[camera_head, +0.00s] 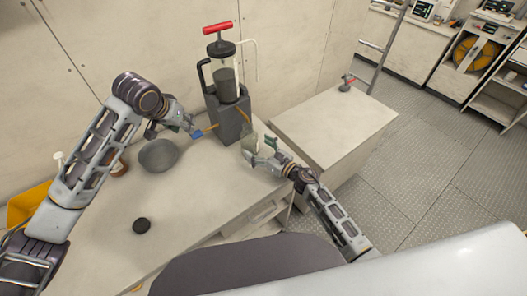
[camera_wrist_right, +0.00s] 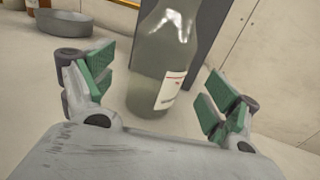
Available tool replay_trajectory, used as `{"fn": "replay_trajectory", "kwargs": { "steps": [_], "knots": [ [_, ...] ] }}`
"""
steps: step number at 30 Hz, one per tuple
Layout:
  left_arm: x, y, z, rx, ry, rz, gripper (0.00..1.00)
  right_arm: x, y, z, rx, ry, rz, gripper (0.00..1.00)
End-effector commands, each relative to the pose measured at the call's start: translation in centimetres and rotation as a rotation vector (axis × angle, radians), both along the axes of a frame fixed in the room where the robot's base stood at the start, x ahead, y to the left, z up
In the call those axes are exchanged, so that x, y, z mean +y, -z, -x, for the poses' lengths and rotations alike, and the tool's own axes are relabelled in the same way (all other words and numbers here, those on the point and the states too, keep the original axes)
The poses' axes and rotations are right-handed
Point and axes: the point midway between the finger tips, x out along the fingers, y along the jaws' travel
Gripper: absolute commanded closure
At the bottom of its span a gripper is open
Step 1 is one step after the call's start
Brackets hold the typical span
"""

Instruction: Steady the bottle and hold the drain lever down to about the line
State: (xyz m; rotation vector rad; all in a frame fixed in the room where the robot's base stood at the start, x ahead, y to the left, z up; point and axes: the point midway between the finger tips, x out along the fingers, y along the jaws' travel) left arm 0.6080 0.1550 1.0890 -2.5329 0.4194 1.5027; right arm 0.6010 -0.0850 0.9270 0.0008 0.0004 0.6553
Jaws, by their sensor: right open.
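The clear glass bottle (camera_head: 249,143) stands upright on the counter at the front right of the dark grey pump stand (camera_head: 232,122). In the right wrist view the bottle (camera_wrist_right: 150,75) has a white label with red marks and stands between my green-padded fingers, with gaps on both sides. My right gripper (camera_head: 261,152) is open around it. The orange lever (camera_head: 210,128) sticks out left from the stand. My left gripper (camera_head: 184,128) is beside its outer end, where a blue patch shows. I cannot tell whether it touches the lever or how its jaws stand.
A grey bowl (camera_head: 158,155) sits on the counter below my left gripper. A dark round puck (camera_head: 141,225) lies nearer the front. A brown jar (camera_head: 119,168) and yellow bin (camera_head: 27,203) are at left. A lower cabinet top (camera_head: 335,125) is mostly clear.

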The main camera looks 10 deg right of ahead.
Motion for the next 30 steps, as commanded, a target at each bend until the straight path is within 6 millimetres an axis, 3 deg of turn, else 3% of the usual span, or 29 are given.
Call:
{"fn": "replay_trajectory", "kwargs": {
  "steps": [13,27,30],
  "knots": [
    [0.0,0.0,0.0,0.000,0.000,0.000,0.64,2.3,-0.1,-3.0,-0.001,-0.001,0.000,0.12],
    [0.0,0.0,0.0,0.000,0.000,0.000,0.64,2.7,0.0,-3.4,0.000,-0.001,0.000,0.12],
    [0.0,0.0,0.0,0.000,0.000,0.000,0.64,2.7,0.0,-3.4,-0.001,-0.001,0.001,0.25]
  ]
}}
